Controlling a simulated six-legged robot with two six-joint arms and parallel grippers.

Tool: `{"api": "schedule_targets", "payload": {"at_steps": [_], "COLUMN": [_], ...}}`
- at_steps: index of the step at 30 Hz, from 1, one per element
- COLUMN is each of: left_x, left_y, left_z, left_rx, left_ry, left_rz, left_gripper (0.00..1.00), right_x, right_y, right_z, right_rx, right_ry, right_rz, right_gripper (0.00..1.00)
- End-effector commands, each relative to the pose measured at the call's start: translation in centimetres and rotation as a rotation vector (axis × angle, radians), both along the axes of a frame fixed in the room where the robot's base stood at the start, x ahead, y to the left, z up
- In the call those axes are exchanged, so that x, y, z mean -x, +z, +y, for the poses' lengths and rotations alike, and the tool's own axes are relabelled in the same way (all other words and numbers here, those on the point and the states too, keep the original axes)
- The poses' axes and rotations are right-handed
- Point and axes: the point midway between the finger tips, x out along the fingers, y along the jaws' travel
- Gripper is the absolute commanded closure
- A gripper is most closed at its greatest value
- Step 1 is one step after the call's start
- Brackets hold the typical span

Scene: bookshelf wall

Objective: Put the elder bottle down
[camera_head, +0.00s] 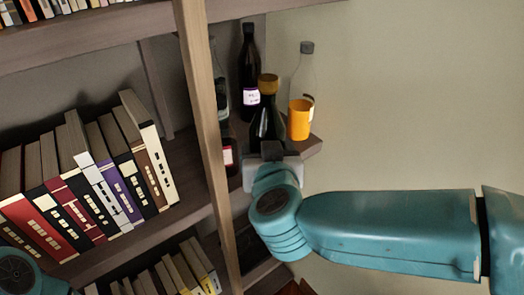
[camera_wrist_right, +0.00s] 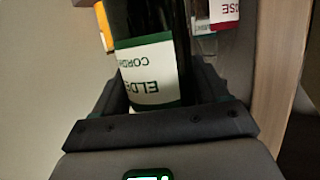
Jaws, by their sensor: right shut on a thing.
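The elder bottle (camera_head: 266,122) is dark with a gold cap and stands upright at the corner shelf in the head view. In the right wrist view, its white and green label (camera_wrist_right: 150,75) shows upside down between the fingers. My right gripper (camera_head: 271,152) is shut around the bottle's body; it also shows in the right wrist view (camera_wrist_right: 160,98). The bottle's base is hidden by the gripper, so I cannot tell whether it touches the corner shelf (camera_head: 310,146). My left gripper is out of view.
A tall dark bottle (camera_head: 249,65) and a bottle with orange liquid (camera_head: 300,115) stand close behind. A red-labelled item (camera_head: 229,157) is at the left, partly behind the wooden post (camera_head: 204,130). Books (camera_head: 95,185) fill the shelf left of the post.

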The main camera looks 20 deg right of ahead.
Motion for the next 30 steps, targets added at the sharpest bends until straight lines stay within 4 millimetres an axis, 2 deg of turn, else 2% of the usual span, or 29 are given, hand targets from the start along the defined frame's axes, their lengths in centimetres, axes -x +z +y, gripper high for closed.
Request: {"api": "schedule_targets", "payload": {"at_steps": [2, 5, 8, 21, 24, 30], "left_x": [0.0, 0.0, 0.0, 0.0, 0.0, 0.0], "left_y": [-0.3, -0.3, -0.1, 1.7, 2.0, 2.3], "left_z": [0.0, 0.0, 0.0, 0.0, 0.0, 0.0], "left_rx": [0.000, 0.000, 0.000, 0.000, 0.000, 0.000], "left_ry": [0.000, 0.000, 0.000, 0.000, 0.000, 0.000], "left_rz": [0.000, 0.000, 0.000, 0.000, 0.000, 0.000], "left_gripper": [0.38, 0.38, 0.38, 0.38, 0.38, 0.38], "right_x": [0.9, 0.7, -1.3, -12.6, -14.1, -15.9], "right_y": [-0.5, -0.7, -0.7, -0.5, -0.6, -0.6], "right_z": [-0.2, -0.7, -1.3, -4.0, -4.4, -4.8], "right_rx": [0.000, -0.001, -0.001, -0.001, -0.001, 0.001], "right_ry": [-0.017, -0.032, -0.037, -0.032, -0.031, -0.030], "right_rz": [-0.005, -0.004, -0.002, -0.004, -0.004, -0.005], "right_gripper": [0.87, 0.87, 0.87, 0.87, 0.87, 0.87]}}
